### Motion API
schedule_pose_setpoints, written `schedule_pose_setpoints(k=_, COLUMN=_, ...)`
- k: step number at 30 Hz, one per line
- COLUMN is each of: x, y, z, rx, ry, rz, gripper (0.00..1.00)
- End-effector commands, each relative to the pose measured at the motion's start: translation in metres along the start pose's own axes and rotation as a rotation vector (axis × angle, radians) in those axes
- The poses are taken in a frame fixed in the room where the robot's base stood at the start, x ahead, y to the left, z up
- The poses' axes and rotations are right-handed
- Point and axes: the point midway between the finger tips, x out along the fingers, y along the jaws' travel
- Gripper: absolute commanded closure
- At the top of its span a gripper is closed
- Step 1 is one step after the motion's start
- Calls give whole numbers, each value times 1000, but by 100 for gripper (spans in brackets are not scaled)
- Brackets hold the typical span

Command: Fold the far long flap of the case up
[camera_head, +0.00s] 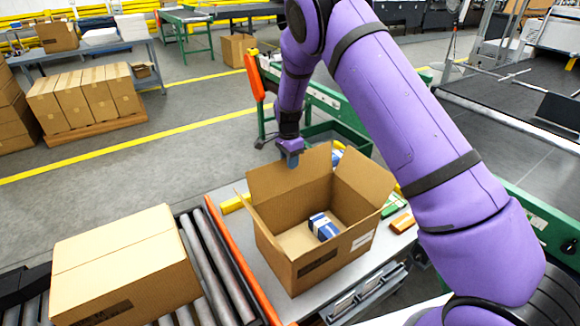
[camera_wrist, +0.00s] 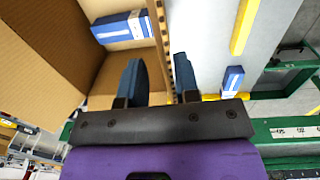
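The open brown case (camera_head: 318,260) stands on a grey table with a blue and white carton (camera_head: 323,227) inside. Its far long flap (camera_head: 285,178) stands raised, leaning somewhat outward. The right-hand flap (camera_head: 366,180) also stands up; the left-hand one shows nearly edge-on. My gripper (camera_head: 290,150) is at the top edge of the far flap. In the wrist view, my gripper (camera_wrist: 160,82) has its two dark blue fingers apart, with a cardboard edge (camera_wrist: 166,50) running between them. Contact cannot be told. The carton also shows in the wrist view (camera_wrist: 122,27).
A closed case (camera_head: 125,265) sits on the roller conveyor (camera_head: 215,270) to the left, beside an orange rail (camera_head: 240,262). A green-framed conveyor (camera_head: 325,103) lies behind the case. A blue and white carton (camera_wrist: 232,79) and a yellow bar (camera_wrist: 243,25) lie outside the case.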

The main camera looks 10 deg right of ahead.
Motion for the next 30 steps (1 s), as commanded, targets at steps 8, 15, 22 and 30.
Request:
schedule_pose_setpoints(k=8, x=-54, y=0, z=0, rx=-1, ry=1, rz=-2, gripper=71)
schedule_pose_setpoints(k=15, x=-78, y=0, z=0, rx=-2, ry=0, rz=0, gripper=71)
schedule_pose_setpoints(k=22, x=-81, y=0, z=0, rx=-1, ry=0, rz=1, gripper=71)
schedule_pose_setpoints(k=30, x=-81, y=0, z=0, rx=-1, ry=0, rz=1, gripper=71)
